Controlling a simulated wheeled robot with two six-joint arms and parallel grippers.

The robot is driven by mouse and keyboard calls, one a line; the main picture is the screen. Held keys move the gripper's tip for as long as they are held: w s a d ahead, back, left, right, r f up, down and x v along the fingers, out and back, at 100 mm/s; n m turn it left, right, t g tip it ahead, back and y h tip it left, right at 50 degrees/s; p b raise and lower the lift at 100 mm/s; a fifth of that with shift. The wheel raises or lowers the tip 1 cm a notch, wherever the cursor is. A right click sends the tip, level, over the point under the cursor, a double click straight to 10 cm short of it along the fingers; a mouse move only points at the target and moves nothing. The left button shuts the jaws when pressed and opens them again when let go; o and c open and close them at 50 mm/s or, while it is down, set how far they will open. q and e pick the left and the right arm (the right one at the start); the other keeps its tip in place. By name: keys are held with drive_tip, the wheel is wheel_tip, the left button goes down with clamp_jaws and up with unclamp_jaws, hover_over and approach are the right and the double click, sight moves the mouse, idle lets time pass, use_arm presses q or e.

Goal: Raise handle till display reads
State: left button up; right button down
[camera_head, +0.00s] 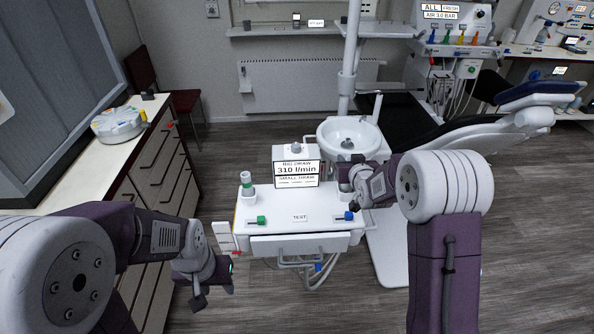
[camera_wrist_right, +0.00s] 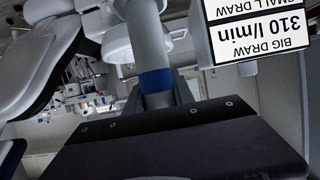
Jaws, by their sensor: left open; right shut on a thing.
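A white cart unit (camera_head: 285,215) carries a display (camera_head: 298,169) that reads "BIG DRAW 310 l/min" with a "SMALL DRAW" line below. It also shows upside down in the right wrist view (camera_wrist_right: 260,38). A green-banded handle (camera_head: 247,184) stands upright at the cart's left. My right gripper (camera_head: 354,197) is at the cart's right side, shut on the blue-banded handle (camera_wrist_right: 155,80), whose pale tube runs upward in the wrist view. In the head view my gripper mostly hides that handle. My left gripper (camera_head: 214,285) is open and empty, low in front of the cart's left side.
A green knob (camera_head: 261,220), a TEST label (camera_head: 300,217) and a blue knob (camera_head: 348,215) sit on the cart's front. A white basin (camera_head: 348,132) stands behind, with a dental chair (camera_head: 480,130) at the right. A drawer counter (camera_head: 90,165) is at the left.

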drive_tip(key=shift+f+b, duration=2)
drive_tip(key=c, duration=1)
unclamp_jaws()
drive_tip(key=shift+s+r, duration=0.1)
drive_tip(key=r+v, duration=0.1)
drive_tip(key=v, duration=1)
drive_tip(key=s+f+g, duration=0.6)
drive_tip(key=s+f, duration=0.1)
drive_tip(key=s, duration=0.5)
drive_tip(key=s+f+g, duration=0.6)
drive_tip(key=s+f, duration=0.1)
drive_tip(key=s, duration=0.4)
drive_tip(key=shift+s+f+m, duration=0.3)
drive_tip(key=shift+s+f, duration=0.05)
drive_tip(key=shift+f, duration=0.05)
